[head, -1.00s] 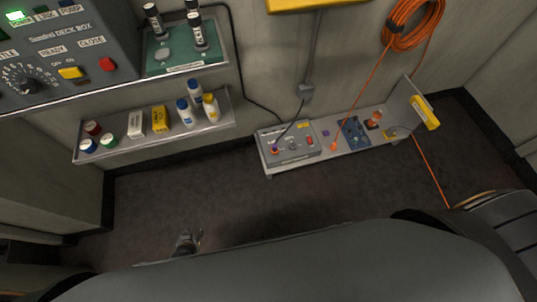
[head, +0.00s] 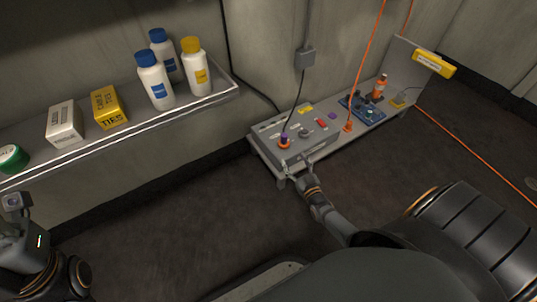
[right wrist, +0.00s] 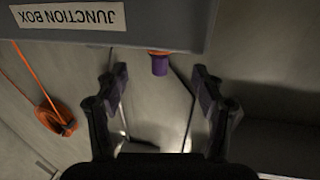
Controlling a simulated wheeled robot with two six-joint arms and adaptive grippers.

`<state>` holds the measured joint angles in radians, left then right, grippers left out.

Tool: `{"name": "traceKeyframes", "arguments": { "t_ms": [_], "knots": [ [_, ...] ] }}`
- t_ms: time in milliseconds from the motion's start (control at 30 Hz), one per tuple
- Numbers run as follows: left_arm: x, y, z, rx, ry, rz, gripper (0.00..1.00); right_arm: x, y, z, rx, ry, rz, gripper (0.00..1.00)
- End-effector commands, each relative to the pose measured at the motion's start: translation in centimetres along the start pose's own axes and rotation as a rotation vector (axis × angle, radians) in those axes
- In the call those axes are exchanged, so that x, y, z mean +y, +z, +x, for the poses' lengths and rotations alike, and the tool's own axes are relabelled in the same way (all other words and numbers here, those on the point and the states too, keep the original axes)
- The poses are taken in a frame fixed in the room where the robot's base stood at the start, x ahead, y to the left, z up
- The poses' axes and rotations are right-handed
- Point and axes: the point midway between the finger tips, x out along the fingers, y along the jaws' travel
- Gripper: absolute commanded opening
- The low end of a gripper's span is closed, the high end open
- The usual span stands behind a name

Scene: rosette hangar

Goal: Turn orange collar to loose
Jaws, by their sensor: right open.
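The orange collar (head: 284,144) sits on top of the grey junction box (head: 318,152), at its left end, with a purple plug and dark cable rising from it. In the right wrist view, a sliver of the orange collar (right wrist: 158,53) shows past the box's edge, with the purple plug (right wrist: 160,67) beside it. My right gripper (head: 297,174) is at the box's front edge, open and empty. In the right wrist view its fingers (right wrist: 163,86) are spread either side of the plug's line, apart from collar and plug. My left arm shows at lower left; its fingers do not.
An orange cable (head: 367,65) comes down to the bench. A shelf (head: 130,132) with bottles and boxes is at left.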

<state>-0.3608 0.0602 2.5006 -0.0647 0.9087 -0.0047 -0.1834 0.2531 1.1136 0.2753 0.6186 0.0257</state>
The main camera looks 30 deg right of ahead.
Motion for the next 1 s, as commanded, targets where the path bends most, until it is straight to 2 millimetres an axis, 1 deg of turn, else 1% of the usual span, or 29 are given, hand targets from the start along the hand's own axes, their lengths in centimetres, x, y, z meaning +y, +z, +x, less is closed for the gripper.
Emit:
{"name": "traceKeyframes", "arguments": {
  "t_ms": [33,100,167,267,367,500,600,700,800,1000],
  "knots": [
    [0.0,-0.5,0.0,0.014,0.0,0.001,0.4,0.0,0.0,0.1,0.007,0.0,0.001,0.69],
    [0.0,-0.7,0.2,0.02,-0.001,0.001,0.4,0.0,-0.2,0.1,0.009,0.0,0.001,0.69],
    [0.0,-0.6,0.2,0.019,0.0,0.001,0.4,0.0,-0.2,0.2,0.009,0.0,0.001,0.69],
    [0.1,-0.5,-0.4,0.016,0.002,0.002,0.4,0.0,0.0,1.1,0.01,0.0,0.001,0.69],
    [0.3,-0.3,-1.6,0.012,0.006,0.005,0.4,0.0,0.2,2.9,0.011,0.0,0.002,0.69],
    [0.7,0.0,-3.3,0.007,0.015,0.012,0.4,0.0,0.3,6.0,0.01,0.0,0.002,0.69],
    [1.0,0.2,-4.4,0.003,0.021,0.017,0.4,0.0,0.3,8.0,0.009,-0.001,0.002,0.69],
    [1.1,0.3,-5.1,0.001,0.026,0.02,0.4,0.0,0.2,9.4,0.008,-0.001,0.0,0.69],
    [1.2,0.3,-5.4,-0.001,0.028,0.021,0.4,0.0,0.1,10.2,0.005,-0.001,0.001,0.69],
    [1.3,0.4,-5.4,-0.002,0.03,0.022,0.4,0.0,-0.2,10.6,0.004,-0.001,0.001,0.69]
  ]
}}
